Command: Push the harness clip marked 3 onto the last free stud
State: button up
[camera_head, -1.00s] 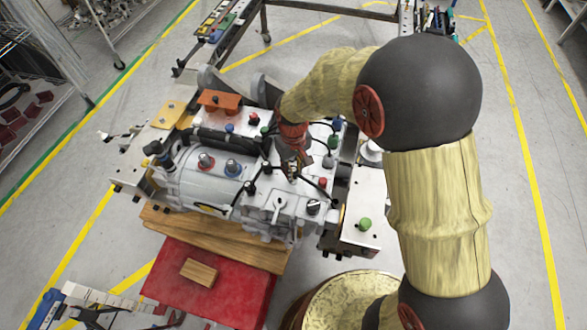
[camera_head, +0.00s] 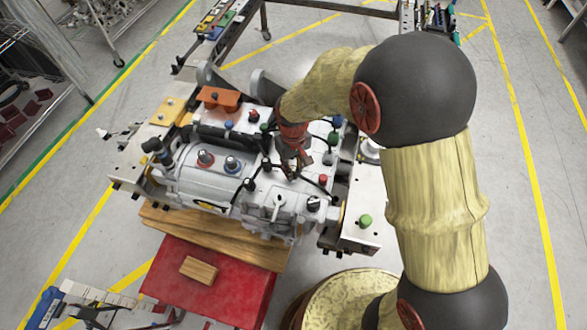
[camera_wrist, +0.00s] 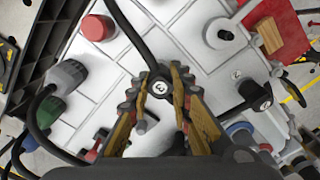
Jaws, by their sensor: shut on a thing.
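My gripper (camera_wrist: 160,105) is shut on a black harness clip (camera_wrist: 159,88), which has a round pale mark on top. The mark looks like a 3 but is small. A bare grey stud (camera_wrist: 147,117) shows between the fingers, beside and below the clip in the picture; I cannot tell the height gap. Another black clip with a pale mark (camera_wrist: 258,94) sits to the right. In the head view my gripper (camera_head: 296,166) is over the casing, its fingertips small there.
The grey and white casing (camera_head: 205,185) has several coloured caps, including a red cap (camera_wrist: 97,27) and grey and green connectors (camera_wrist: 57,100). A green knob (camera_head: 365,221) stands on a side plate. A red platform (camera_head: 230,290) with a wooden block (camera_head: 199,269) lies in front.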

jog(key=shift+f, duration=0.4)
jog(key=o, duration=0.8)
jog(key=shift+o, duration=0.6)
jog(key=shift+r, duration=0.15)
jog(key=shift+r+p, duration=2.1)
jog(key=shift+r, duration=0.85)
